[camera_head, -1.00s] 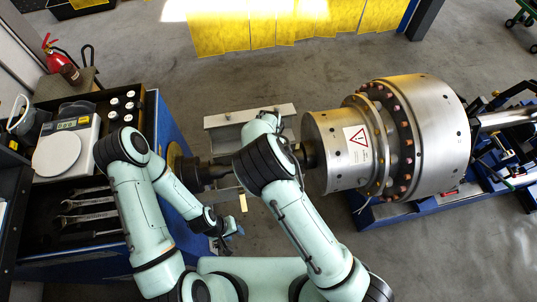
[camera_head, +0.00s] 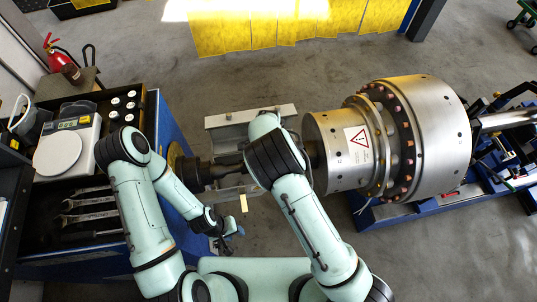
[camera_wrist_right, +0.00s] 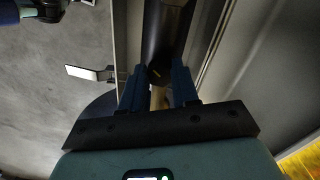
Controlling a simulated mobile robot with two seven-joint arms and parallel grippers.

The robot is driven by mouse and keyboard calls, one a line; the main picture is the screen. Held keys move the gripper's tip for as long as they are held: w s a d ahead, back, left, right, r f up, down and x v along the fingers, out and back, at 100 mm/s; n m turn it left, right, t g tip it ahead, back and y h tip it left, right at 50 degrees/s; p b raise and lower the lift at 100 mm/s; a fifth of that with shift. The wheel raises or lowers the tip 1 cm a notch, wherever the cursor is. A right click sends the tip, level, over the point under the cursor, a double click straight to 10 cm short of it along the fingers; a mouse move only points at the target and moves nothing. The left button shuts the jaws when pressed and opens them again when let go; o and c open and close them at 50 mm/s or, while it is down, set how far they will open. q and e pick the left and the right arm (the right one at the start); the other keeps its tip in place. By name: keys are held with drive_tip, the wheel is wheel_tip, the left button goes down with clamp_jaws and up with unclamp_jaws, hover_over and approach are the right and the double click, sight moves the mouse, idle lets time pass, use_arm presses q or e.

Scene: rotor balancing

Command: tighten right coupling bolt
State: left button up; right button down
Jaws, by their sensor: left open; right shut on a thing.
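The dark drive shaft (camera_head: 228,161) runs between a dark coupling (camera_head: 193,174) on the left and the silver rotor (camera_head: 425,135) on the right. My right arm covers the shaft's right part, and I cannot make out any coupling bolt. The right gripper is hidden in the head view. In the right wrist view its blue fingers (camera_wrist_right: 157,90) are shut on a small pale piece (camera_wrist_right: 158,98), too dim to name, close by a dark cylinder (camera_wrist_right: 166,35). My left gripper (camera_head: 228,232) is open and empty, low beside the blue cabinet, away from the shaft.
A blue tool cabinet (camera_head: 172,128) at left holds wrenches (camera_head: 88,217), a scale (camera_head: 60,152) and several white-capped containers. A grey beam (camera_head: 248,117) lies behind the shaft. The rotor's blue stand (camera_head: 430,208) is at right. Grey floor is clear behind the shaft.

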drive_tip(key=m, duration=0.5)
drive_tip(key=shift+w+r+m, duration=0.1)
drive_tip(key=shift+w+m, duration=0.05)
drive_tip(key=shift+m, duration=0.15)
drive_tip(key=shift+w+m, duration=0.1)
drive_tip(key=shift+m, duration=2)
drive_tip(key=c, duration=0.8)
unclamp_jaws()
drive_tip(key=shift+c, duration=0.2)
wheel_tip(320, 180, up, 13)
drive_tip(key=shift+r, duration=0.2)
